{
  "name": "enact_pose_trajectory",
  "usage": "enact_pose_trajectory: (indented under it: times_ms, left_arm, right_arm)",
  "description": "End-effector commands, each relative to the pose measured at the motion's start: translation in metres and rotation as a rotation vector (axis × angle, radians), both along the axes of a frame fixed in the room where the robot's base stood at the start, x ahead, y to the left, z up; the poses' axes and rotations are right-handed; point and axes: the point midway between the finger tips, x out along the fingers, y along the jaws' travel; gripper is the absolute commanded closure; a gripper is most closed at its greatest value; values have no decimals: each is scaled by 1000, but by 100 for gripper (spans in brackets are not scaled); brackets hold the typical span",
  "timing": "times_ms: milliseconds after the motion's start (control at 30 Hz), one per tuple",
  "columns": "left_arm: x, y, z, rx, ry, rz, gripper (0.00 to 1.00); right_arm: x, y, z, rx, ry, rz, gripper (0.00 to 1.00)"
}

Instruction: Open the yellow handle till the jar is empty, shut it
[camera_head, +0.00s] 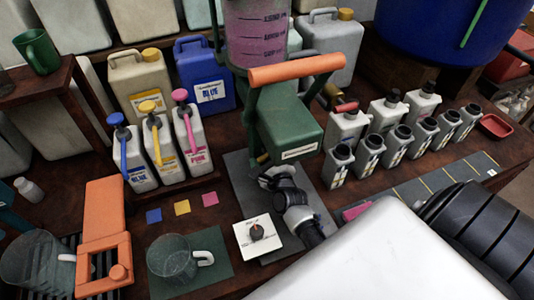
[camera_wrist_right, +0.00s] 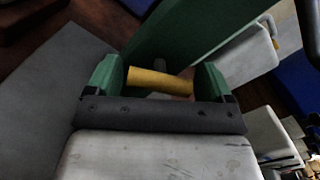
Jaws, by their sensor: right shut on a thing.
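The jar (camera_head: 257,30) stands at the top centre of the head view, tinted pink with dark level marks; its top is cut off. Below it is a green housing (camera_head: 287,128) with an orange bar (camera_head: 295,68) across its lever arms. My right gripper (camera_head: 270,176) is low at the front of this housing. In the right wrist view the yellow handle (camera_wrist_right: 160,81), a short bar, lies between its two fingers, which are shut on it. The handle is hidden in the head view. My left gripper is not in view.
A clear jug (camera_head: 172,258) stands on a green mat at the front, beside a white dial plate (camera_head: 257,237). Blue, yellow and pink pump bottles (camera_head: 165,150) stand left. Several grey bottles (camera_head: 368,155) stand right. An orange frame (camera_head: 104,225) is at left front.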

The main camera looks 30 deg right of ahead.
Motion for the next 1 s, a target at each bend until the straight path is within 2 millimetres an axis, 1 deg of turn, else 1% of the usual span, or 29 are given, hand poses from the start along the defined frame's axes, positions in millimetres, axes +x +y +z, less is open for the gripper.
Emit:
enact_pose_trajectory:
  times_ms: [600,800,1000]
  left_arm:
    - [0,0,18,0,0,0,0]
    - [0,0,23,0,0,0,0]
    - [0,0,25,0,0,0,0]
  right_arm:
    - [0,1,0,-555,137,1,41]
    - [0,1,-1,-696,172,3,41]
    - [-1,1,-1,-792,195,3,41]
